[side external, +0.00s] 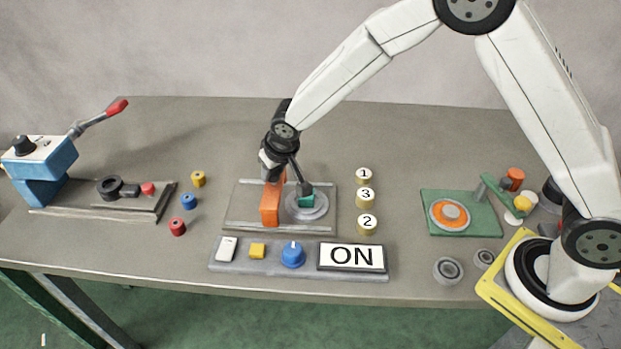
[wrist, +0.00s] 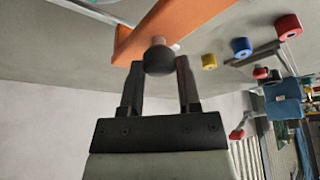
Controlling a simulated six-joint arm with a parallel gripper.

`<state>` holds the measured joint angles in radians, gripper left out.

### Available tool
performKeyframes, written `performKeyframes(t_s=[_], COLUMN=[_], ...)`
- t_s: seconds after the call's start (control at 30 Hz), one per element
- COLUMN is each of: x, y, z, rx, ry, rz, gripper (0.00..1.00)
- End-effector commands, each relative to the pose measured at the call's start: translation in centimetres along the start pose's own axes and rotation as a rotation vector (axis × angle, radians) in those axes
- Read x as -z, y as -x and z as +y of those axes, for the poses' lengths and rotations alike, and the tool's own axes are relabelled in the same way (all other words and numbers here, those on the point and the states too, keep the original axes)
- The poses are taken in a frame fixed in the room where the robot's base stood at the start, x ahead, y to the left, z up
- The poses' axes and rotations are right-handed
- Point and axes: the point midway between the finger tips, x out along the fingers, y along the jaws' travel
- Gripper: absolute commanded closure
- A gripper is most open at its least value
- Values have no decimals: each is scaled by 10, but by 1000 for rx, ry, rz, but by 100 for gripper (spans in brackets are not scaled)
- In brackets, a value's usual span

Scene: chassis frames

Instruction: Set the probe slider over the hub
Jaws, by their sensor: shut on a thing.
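An orange upright piece (side external: 270,205), which I take to be the probe slider, stands on the grey base plate at the middle of the table. In the wrist view it is a long orange bar (wrist: 185,22) with a dark round knob (wrist: 158,60). My gripper (side external: 274,174) is at its top; in the wrist view the fingers (wrist: 160,75) are on either side of the knob, closed on it. Right beside the orange piece is a round grey disc (side external: 318,208) with a teal centre (side external: 306,200), likely the hub. A dark rod and tip partly cover the teal centre.
A control strip (side external: 303,262) with switches and an ON sign (side external: 352,257) lies in front. Numbered pegs (side external: 366,197) stand to the right, coloured spools (side external: 188,201) to the left. A blue lever press (side external: 45,165) is far left, a green fixture (side external: 478,222) right.

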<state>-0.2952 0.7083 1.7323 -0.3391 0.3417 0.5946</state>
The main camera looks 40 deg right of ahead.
Motion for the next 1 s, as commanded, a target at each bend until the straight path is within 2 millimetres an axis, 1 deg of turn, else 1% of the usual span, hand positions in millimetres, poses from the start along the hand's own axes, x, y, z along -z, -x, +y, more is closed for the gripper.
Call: performKeyframes(t_s=[0.03,0.1,0.5,0.7,0.97,1.0], x=[-4,-10,-44,-51,-53,-53], y=[3,5,19,22,22,22], z=[6,13,50,57,58,58], rx=[-2,-3,-2,-2,-5,-6], ry=[-1,-1,-2,-1,-2,-2], rz=[1,0,1,0,-6,-7], gripper=[100,100,100,100,100,45])
